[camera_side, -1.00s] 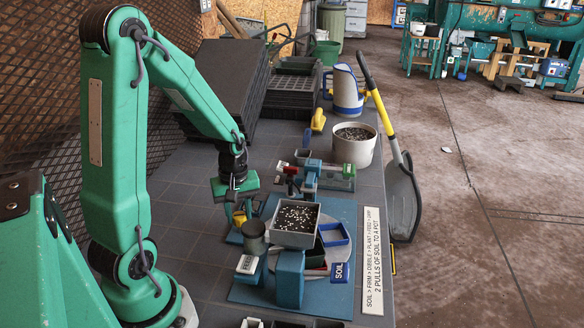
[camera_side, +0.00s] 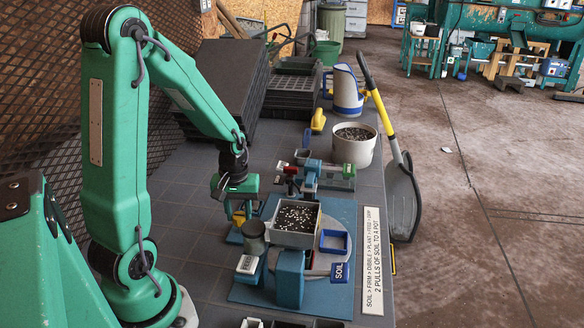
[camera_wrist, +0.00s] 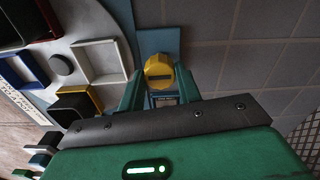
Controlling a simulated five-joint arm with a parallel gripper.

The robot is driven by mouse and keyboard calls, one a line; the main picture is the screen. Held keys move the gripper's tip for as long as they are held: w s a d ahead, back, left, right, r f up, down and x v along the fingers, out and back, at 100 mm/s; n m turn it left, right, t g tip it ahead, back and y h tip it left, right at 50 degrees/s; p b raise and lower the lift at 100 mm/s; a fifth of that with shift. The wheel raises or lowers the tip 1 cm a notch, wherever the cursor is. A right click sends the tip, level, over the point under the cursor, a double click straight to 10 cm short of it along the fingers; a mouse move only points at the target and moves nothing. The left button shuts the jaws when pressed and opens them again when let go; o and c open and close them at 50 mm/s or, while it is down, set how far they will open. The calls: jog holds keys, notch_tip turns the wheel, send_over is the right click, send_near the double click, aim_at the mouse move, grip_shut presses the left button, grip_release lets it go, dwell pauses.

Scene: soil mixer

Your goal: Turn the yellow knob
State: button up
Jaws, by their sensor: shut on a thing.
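The yellow knob (camera_wrist: 158,68) sits between the two green fingers of my gripper (camera_wrist: 158,88) in the wrist view, with a dark slot across its face. In the side view, a little of the yellow knob (camera_side: 239,216) shows beneath my gripper (camera_side: 238,210), on a teal mount left of the soil hopper. The fingers are shut on the knob's sides. The fingertips are partly hidden in the side view.
The grey hopper of soil (camera_side: 293,240) stands right beside my gripper. A round disc carries a blue frame (camera_side: 335,241) and a white frame (camera_wrist: 101,62). Clear bench lies left.

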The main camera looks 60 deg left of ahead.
aim_at(239, 216)
jog(key=o, duration=1)
jog(key=shift+r, duration=0.15)
jog(key=shift+s+r, duration=0.1)
jog(key=shift+r, duration=3.65)
